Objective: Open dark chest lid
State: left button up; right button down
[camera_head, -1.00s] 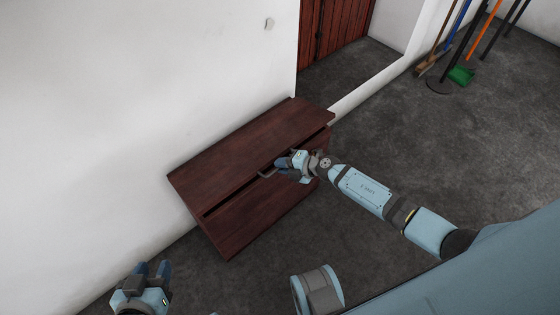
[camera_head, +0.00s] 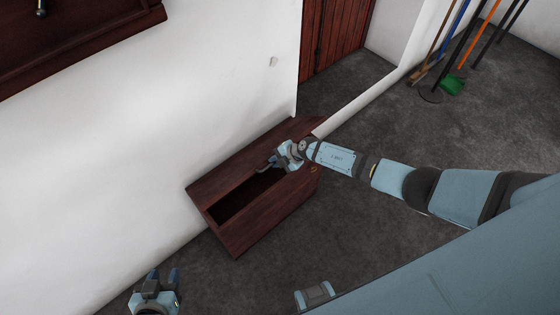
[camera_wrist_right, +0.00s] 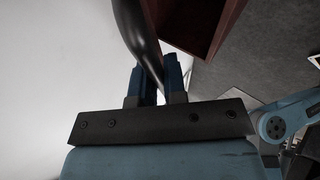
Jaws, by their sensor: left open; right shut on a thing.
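The dark red-brown wooden chest (camera_head: 264,222) stands on the floor against the white wall. Its lid (camera_head: 232,168) is partly raised, and a dark gap shows the inside along the front. My right gripper (camera_head: 277,160) is at the lid's front edge, shut on the dark handle. In the right wrist view the handle (camera_wrist_right: 137,32) is a curved black bar running between the blue fingers (camera_wrist_right: 158,78). My left gripper (camera_head: 163,276) is open and empty at the bottom left, apart from the chest.
A dark wooden wall piece (camera_head: 80,35) hangs at the upper left. A red-brown door (camera_head: 338,35) stands behind the chest. Brooms and a green-headed tool (camera_head: 452,84) lean at the upper right.

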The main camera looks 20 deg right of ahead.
jog(key=w+r+p, duration=0.1)
jog(key=w+a+r, duration=0.1)
jog(key=w+r, duration=0.1)
jog(key=w+r+p, duration=0.1)
jog(key=w+r, duration=0.1)
jog(key=shift+w+a+r+p, duration=0.1)
jog(key=shift+a+r+p, duration=0.1)
jog(key=shift+a+p, duration=0.15)
pick_arm(q)
jog(key=r+b, duration=0.1)
jog(key=b, duration=0.2)
pick_arm(e)
jog(key=w+a+r, duration=0.3)
jog(key=w, duration=0.5)
jog(key=shift+r, duration=0.25)
jog(key=shift+a, duration=0.1)
jog(key=c, duration=1.2)
grip_release()
pick_arm(q)
jog(key=shift+w+r, duration=0.1)
